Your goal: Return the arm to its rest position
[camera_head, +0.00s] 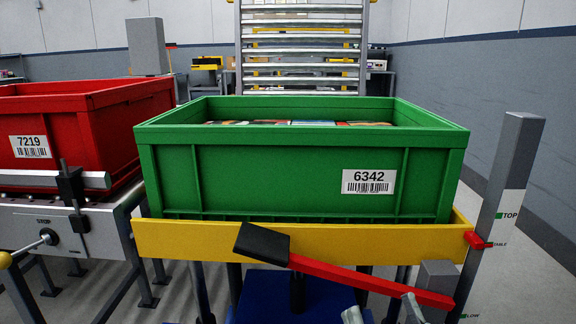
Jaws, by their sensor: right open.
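My right gripper (382,312) shows only as two grey fingertips at the bottom edge, right of centre. They are spread apart, with nothing seen held between them. The right-hand fingertip overlaps the red bar of a lever (340,276) in the picture; I cannot tell whether it touches. The lever slants down to the right from its black handle (262,243). The rest of my right arm is out of view below. My left gripper is not in view.
A green crate (270,180) labelled 6342 stands on a yellow platform (200,241) ahead. A grey post (505,165) marked TOP, TABLE and LOW stands right, its red pointer (478,240) near TABLE. A red crate (80,125) sits on a roller conveyor (75,218) at left.

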